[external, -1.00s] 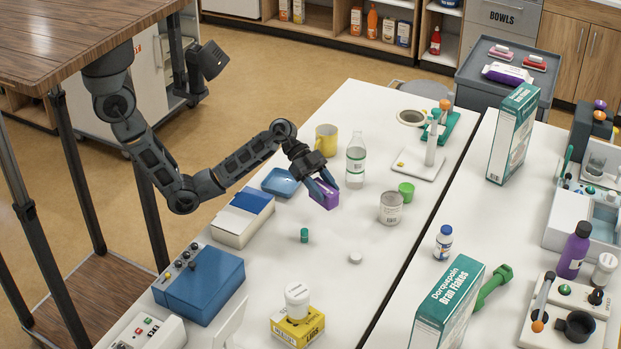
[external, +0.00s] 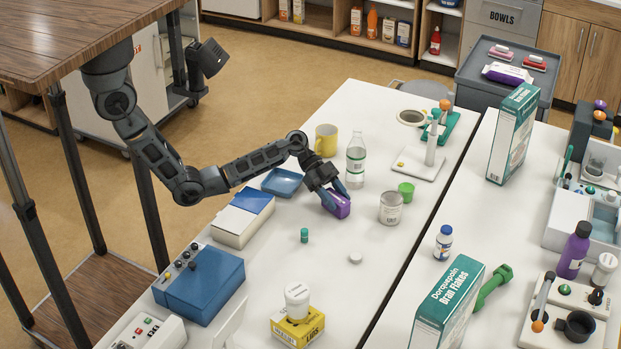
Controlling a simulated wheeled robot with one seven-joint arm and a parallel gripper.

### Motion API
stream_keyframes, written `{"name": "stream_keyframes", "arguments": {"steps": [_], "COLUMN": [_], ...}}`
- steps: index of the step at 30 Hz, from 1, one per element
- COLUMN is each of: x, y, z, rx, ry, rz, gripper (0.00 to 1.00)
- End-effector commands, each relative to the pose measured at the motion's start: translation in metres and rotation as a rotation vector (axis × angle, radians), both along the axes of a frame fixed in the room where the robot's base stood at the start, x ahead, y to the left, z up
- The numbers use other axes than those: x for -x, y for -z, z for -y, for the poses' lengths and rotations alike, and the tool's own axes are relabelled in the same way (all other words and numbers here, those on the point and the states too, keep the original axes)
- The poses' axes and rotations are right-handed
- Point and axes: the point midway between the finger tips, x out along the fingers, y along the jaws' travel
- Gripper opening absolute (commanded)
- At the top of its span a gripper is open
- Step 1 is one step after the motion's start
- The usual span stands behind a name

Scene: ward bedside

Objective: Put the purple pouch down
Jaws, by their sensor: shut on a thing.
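The purple pouch (external: 341,207) is a small purple block-like thing at the middle of the white table (external: 268,278). My gripper (external: 337,200) is shut on it, with blue-grey fingers reaching down from the upper left. The pouch is at or very near the table top; I cannot tell whether it touches. The fingers hide part of it.
A clear bottle (external: 356,168) and a yellow mug (external: 326,140) stand behind the pouch. A can (external: 390,208) and a green cup (external: 406,189) are to its right, a blue tray (external: 283,182) to its left. The table in front is mostly clear, with a small green-capped vial (external: 304,235) and a white disc (external: 355,258).

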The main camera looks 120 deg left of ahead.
Motion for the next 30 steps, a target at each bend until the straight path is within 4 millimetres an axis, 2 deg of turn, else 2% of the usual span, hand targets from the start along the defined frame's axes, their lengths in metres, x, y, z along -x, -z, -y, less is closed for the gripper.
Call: {"name": "stream_keyframes", "arguments": {"steps": [5,6,14,24,30], "x": [0.000,0.000,0.000,0.001,0.026], "y": [0.004,0.004,0.003,-0.003,-0.016], "z": [0.000,0.000,0.000,-0.001,-0.012], "rx": [0.000,0.000,0.000,0.000,-0.001], "ry": [0.000,0.001,0.001,-0.001,-0.003], "rz": [0.000,0.000,0.000,0.000,0.002], "gripper": [0.17,0.49,0.74,0.74,0.74]}}
